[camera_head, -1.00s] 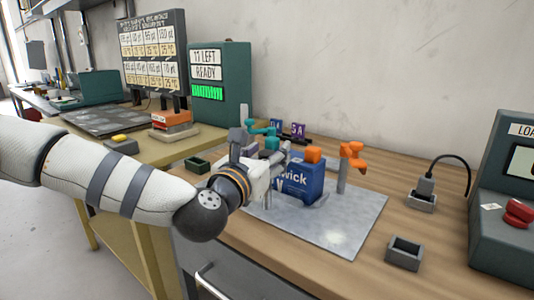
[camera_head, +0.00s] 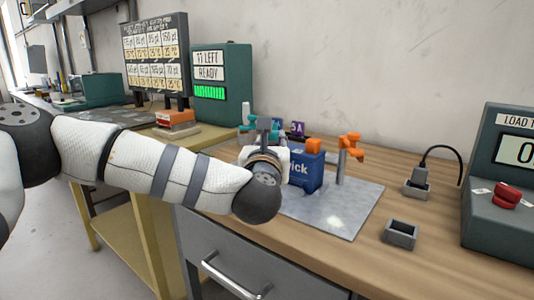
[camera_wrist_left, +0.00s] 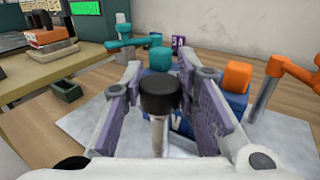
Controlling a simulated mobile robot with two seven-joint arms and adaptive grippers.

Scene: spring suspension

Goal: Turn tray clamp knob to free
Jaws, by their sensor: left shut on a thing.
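A black knob (camera_wrist_left: 159,95) on a grey stem stands between the two purple-padded fingers in the left wrist view. My left gripper (camera_wrist_left: 162,82) is shut on this knob. In the head view my left gripper (camera_head: 268,138) is at the left of the grey metal tray plate (camera_head: 345,210), and my wrist hides the knob. A blue block (camera_head: 306,170) with white lettering sits on the plate just beyond the fingers. Teal (camera_wrist_left: 160,57) and orange (camera_wrist_left: 237,76) parts rise near it. My right gripper is out of view.
An orange clamp (camera_head: 351,147) on a grey post stands at the plate's back. Grey holders (camera_head: 400,234) and a teal display box (camera_head: 505,185) are to the right. Left are a green bin (camera_wrist_left: 66,89) and a teal READY box (camera_head: 222,85).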

